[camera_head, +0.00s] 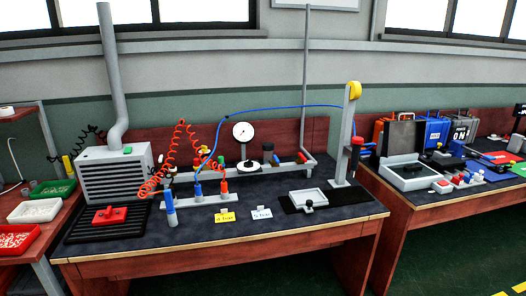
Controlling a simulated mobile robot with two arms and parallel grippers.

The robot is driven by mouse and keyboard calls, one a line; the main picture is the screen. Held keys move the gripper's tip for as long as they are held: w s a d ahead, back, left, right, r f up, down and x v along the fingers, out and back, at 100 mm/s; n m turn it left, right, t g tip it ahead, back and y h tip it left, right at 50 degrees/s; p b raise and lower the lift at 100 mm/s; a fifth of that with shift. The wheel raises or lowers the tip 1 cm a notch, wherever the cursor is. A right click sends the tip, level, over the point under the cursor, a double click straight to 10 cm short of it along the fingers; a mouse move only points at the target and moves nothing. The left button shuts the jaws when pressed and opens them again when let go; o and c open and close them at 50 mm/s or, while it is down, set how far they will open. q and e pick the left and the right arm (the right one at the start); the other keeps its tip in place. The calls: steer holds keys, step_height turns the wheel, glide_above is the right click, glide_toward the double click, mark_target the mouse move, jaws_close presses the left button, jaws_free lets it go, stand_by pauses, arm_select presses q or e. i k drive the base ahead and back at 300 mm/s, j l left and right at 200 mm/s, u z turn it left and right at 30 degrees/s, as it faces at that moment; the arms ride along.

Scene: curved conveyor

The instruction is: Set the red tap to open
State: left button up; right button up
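Neither of my grippers is in view. The middle workbench (262,223) carries a grey pipe rig with small coloured fittings. A small red handle (301,158) sits at the right end of the rig, near the upright pipe. A red-orange fitting (224,187) stands at the front of the rig, beside a blue one (197,189). I cannot tell for sure which is the red tap; the parts are too small to read a tap's position.
A round white gauge (243,131) stands mid-bench. A red coiled hose (178,155) and a thin blue hose (290,107) cross above the rig. A grey vented box (116,175) stands left, a post with red and yellow parts (346,135) right. The front bench strip is mostly clear.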

mark_target(301, 157)
steer(key=i+z, duration=0.15)
steer(key=i, duration=0.35)
steer(key=i+j+z, duration=0.15)
steer(key=i, duration=0.3)
steer(key=i+j+z, duration=0.15)
steer(key=i, duration=0.35)
steer(key=i+j+z, duration=0.2)
steer(key=i, duration=0.25)
